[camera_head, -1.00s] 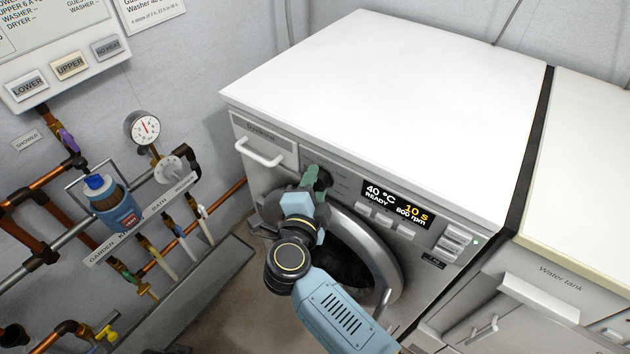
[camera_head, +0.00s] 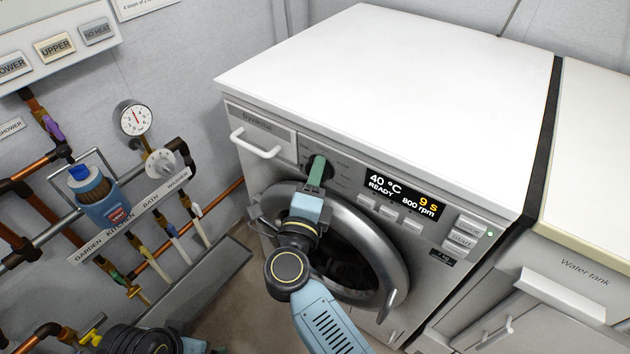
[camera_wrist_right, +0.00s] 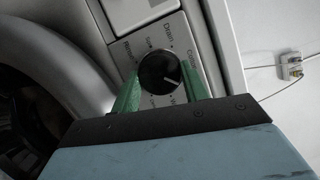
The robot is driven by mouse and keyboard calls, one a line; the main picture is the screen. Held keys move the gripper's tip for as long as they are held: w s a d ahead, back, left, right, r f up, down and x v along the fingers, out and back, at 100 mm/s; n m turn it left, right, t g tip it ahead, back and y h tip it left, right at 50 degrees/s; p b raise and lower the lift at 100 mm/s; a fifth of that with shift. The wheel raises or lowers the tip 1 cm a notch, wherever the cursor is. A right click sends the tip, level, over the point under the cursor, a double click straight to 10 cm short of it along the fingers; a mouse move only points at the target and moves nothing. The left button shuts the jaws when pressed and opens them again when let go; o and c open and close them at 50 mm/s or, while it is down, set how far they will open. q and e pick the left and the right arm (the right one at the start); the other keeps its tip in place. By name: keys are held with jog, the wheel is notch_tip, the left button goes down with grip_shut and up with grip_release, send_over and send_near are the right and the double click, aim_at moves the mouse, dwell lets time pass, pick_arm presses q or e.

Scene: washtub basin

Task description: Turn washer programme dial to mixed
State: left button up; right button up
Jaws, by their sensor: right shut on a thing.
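The programme dial (camera_wrist_right: 160,71) is a round black knob with a white pointer line on the washer's (camera_head: 400,75) front panel. In the right wrist view it sits between the two green fingers of my right gripper (camera_wrist_right: 159,86), which is shut on it. The pointer line aims toward the lower right of that view. Labels around the dial include "Drain" and "Cotton"; others are too small or hidden by the fingers, and I cannot make out "mixed". In the head view my right gripper (camera_head: 317,172) is at the panel and covers most of the dial.
The lit display (camera_head: 402,196) reads 40 °C, READY, 9 s, 800 rpm. The round door (camera_head: 398,262) is below the panel. Pipes, a gauge (camera_head: 134,118) and a blue bottle (camera_head: 100,197) are at left. A water tank cabinet (camera_head: 575,270) stands at right.

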jog(key=shift+f, duration=0.1)
dwell(0.4)
jog(key=o, duration=1)
